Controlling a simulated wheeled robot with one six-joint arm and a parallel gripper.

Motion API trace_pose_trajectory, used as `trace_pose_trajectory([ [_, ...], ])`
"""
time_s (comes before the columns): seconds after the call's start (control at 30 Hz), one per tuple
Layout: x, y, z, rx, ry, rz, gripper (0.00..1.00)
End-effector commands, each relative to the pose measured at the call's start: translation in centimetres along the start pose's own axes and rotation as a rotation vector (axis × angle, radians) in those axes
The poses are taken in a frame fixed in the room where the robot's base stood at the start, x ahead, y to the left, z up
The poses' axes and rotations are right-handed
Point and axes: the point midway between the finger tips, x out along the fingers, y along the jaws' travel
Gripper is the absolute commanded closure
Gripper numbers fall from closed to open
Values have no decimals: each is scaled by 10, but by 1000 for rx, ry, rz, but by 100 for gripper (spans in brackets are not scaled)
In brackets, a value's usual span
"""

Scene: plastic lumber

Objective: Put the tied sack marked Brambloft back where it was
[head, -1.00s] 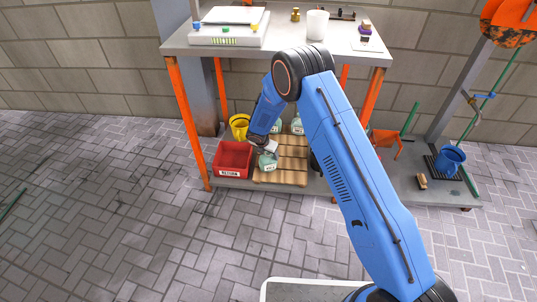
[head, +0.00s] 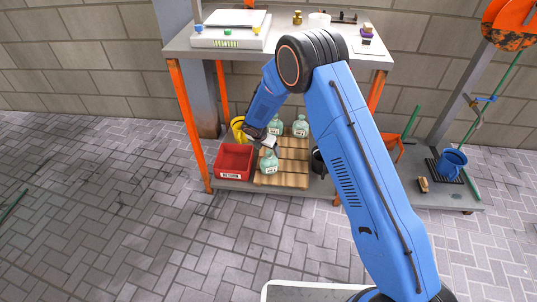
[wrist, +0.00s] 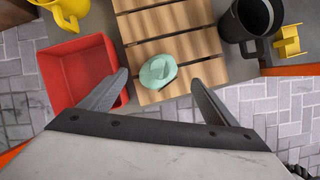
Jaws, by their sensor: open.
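A pale green tied sack (head: 269,163) with a small white label stands on the front of the slatted wooden pallet (head: 283,181). I cannot read its label. In the wrist view the same sack (wrist: 158,71) shows from above on the pallet slats, its tied top towards me. My gripper (wrist: 159,81) is open and empty, its fingers spread to either side of the sack in that view. In the head view my gripper (head: 269,145) is just above and behind the sack, apart from it. Two similar sacks (head: 275,126) (head: 300,127) stand at the pallet's back.
A red bin labelled RETURN (head: 234,162) is left of the pallet, with a yellow jug (head: 238,129) behind it. A black mug (head: 318,162) stands to the right. The bench top (head: 278,48) is overhead, on orange legs. A blue mug (head: 451,163) is far right.

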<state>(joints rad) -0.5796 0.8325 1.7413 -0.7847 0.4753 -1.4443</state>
Motion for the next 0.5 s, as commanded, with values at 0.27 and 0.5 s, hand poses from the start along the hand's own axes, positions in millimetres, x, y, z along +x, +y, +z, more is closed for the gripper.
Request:
trace_pose_trajectory([
  [0.27,-34,0,0,1,0,0,18],
  [0.5,-40,0,0,0,1,-1,18],
])
